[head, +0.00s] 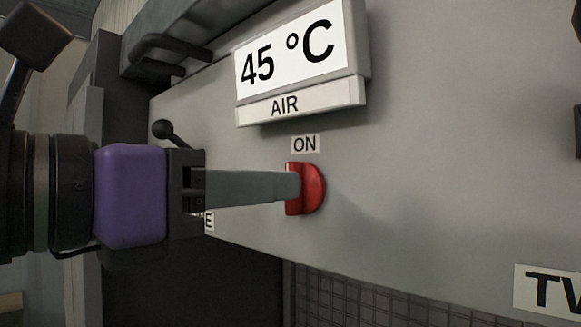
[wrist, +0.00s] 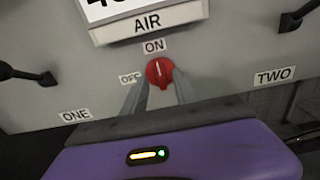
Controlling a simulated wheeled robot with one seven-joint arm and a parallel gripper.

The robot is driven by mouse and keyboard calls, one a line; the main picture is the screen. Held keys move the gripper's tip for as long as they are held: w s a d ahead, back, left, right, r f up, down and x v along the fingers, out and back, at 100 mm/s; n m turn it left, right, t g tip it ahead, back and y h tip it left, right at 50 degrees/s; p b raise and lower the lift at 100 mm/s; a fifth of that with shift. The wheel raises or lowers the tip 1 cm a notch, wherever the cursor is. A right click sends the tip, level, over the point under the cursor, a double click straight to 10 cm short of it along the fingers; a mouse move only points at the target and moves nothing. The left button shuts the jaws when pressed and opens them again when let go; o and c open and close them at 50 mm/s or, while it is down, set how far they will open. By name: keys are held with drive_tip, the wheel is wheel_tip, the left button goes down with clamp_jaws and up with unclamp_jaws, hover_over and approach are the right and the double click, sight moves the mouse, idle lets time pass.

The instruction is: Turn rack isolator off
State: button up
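The rack isolator is a red rotary knob (head: 312,188) on the grey panel, below the ON label (head: 305,144). In the wrist view the knob (wrist: 159,73) has its white mark pointing up toward ON, with the OFF label (wrist: 130,78) to its left. My gripper (head: 292,187) reaches in from the left in the head view, its fingertips at the knob. In the wrist view the two fingers (wrist: 160,82) are apart, one on each side of the knob's lower part. I cannot tell whether they touch it.
A display reading 45 °C (head: 290,50) with an AIR plate (head: 300,103) sits above the knob. Black levers stand at the left (wrist: 28,73) and right (wrist: 297,17) of the panel. The labels ONE (wrist: 75,116) and TWO (wrist: 274,77) are below them.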

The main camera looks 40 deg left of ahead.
drive_tip(key=shift+w+p, duration=0.35)
drive_tip(key=shift+w, duration=1.05)
drive_tip(key=shift+d, duration=0.1)
clamp_jaws()
drive_tip(key=shift+a+f+n+b, duration=0.1)
drive_tip(key=shift+n+b, duration=0.3)
drive_tip(key=shift+n, duration=2.6)
drive_tip(key=shift+a+f+n+b, duration=0.15)
drive_tip(key=shift+n+b, duration=0.25)
drive_tip(key=shift+n, duration=2.6)
drive_tip(key=shift+a+n+b, duration=0.1)
drive_tip(key=shift+n+b, duration=0.3)
drive_tip(key=shift+n, duration=2.6)
